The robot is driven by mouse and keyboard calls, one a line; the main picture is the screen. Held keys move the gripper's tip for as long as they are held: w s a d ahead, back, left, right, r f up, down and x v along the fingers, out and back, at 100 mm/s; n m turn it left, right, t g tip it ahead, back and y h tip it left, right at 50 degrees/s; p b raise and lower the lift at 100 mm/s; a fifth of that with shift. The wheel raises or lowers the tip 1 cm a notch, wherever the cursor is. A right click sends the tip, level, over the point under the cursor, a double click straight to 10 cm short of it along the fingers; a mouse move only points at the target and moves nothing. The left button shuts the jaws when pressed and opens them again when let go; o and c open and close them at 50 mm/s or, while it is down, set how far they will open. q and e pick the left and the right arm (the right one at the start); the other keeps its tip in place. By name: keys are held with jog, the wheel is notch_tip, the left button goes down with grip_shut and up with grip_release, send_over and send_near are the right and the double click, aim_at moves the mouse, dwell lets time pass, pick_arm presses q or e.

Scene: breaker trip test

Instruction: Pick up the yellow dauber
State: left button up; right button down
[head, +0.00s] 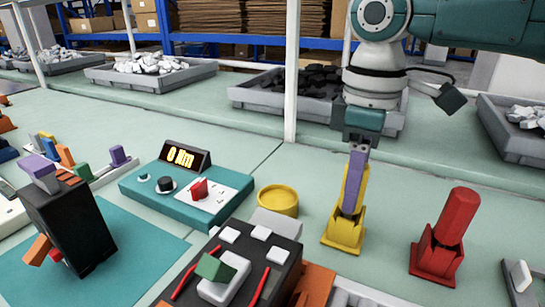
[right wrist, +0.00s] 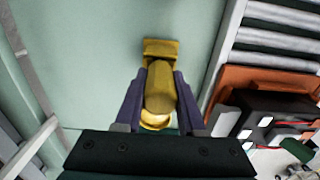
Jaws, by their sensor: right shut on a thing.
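The yellow dauber (head: 363,190) stands upright in a yellow holder (head: 343,240) on the pale green bench, right of centre in the head view. My right gripper (head: 352,207) reaches down from above with its purple fingers around the dauber and is shut on it. One finger hides part of the dauber in the head view. In the right wrist view the dauber (right wrist: 160,92) lies between the two fingers, with part of the yellow holder (right wrist: 160,48) beyond the tips. The dauber's lower end still appears to be at the holder. My left gripper is not in view.
A red dauber (head: 457,215) leans in a red holder (head: 436,262) to the right. A round yellow pot (head: 277,201) stands to the left.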

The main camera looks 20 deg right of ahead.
pick_arm(q)
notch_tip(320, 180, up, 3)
jog(key=p, duration=0.2)
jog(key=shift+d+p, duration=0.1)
jog(key=shift+p, duration=0.3)
pick_arm(e)
notch_tip(320, 180, up, 20)
jog(key=shift+f, duration=0.15)
dwell(0.7)
dwell(0.9)
